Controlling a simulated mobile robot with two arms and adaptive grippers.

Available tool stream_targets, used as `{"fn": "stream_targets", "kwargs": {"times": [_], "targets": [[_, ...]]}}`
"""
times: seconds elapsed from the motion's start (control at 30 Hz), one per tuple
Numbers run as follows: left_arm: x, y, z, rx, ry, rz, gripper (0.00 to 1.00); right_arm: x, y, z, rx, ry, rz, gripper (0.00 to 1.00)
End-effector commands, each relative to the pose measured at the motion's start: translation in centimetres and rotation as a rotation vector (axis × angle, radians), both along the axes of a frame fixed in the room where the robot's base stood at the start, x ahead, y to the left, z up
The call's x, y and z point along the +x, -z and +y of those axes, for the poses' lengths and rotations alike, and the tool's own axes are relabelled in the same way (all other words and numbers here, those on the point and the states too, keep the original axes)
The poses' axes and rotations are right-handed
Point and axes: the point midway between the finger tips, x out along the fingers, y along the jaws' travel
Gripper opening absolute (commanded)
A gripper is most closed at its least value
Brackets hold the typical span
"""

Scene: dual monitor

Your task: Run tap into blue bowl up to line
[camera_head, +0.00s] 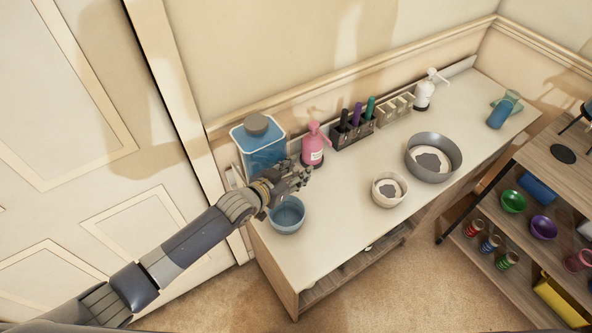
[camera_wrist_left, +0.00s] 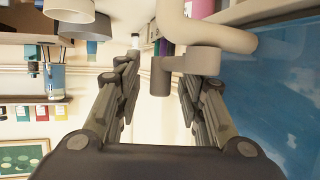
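The blue bowl (camera_head: 287,215) stands upright on the counter near its left end, below my left gripper. A blue, see-through water tank (camera_head: 264,148) with a round brown lid stands behind it; its blue side also fills the right of the left wrist view (camera_wrist_left: 280,95). My left gripper (camera_head: 298,177) is in front of the tank and hides its tap in the head view. In the left wrist view the fingers (camera_wrist_left: 162,85) are apart, with the grey-beige tap (camera_wrist_left: 200,60) just beyond and partly between them. I cannot tell whether they touch. No fill line shows clearly.
A pink pump bottle (camera_head: 314,148) stands close to the right of my gripper. A pen holder (camera_head: 353,133), a beige bowl (camera_head: 388,190) and a grey pan (camera_head: 433,155) stand further right. The counter (camera_head: 340,220) is clear right of the blue bowl.

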Motion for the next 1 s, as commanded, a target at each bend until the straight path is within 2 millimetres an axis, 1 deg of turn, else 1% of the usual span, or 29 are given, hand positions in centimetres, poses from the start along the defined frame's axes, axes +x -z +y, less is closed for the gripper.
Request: {"fn": "stream_targets", "kwargs": {"times": [0.03, 0.07, 0.1, 0.13, 0.17, 0.47, 0.57, 0.77, 1.0], "targets": [[0.0, 0.0, 0.0, 0.000, 0.000, 0.000, 0.27, 0.0, 0.0, 0.0, 0.000, 0.000, -0.001, 0.40], [0.0, 0.0, 0.0, 0.000, 0.000, 0.000, 0.20, 0.0, 0.0, 0.0, 0.000, 0.000, -0.001, 0.40], [0.0, 0.0, 0.0, 0.000, 0.000, 0.000, 0.11, 0.1, 0.0, 0.0, 0.000, 0.000, -0.001, 0.40], [0.0, 0.0, 0.0, 0.001, 0.000, 0.001, 0.05, 0.1, 0.0, 0.0, 0.000, 0.000, -0.001, 0.40], [0.0, 0.0, 0.0, 0.001, 0.000, 0.001, 0.00, 0.1, 0.0, 0.0, 0.000, 0.000, -0.001, 0.40], [-0.2, 0.3, 0.0, 0.002, 0.001, 0.006, 0.00, 0.1, 0.0, 0.0, 0.000, 0.000, -0.002, 0.40], [-0.2, 0.4, 0.0, 0.004, 0.015, 0.005, 0.00, 0.1, 0.4, 0.0, 0.000, 0.000, -0.002, 0.40], [-0.5, 0.5, -0.3, 0.005, 0.096, -0.002, 0.00, 0.1, 1.9, 0.0, 0.000, 0.000, -0.002, 0.40], [-0.9, 0.5, -0.6, 0.002, 0.192, -0.004, 0.00, 0.1, 4.6, 0.0, 0.000, 0.000, -0.002, 0.40]]}}
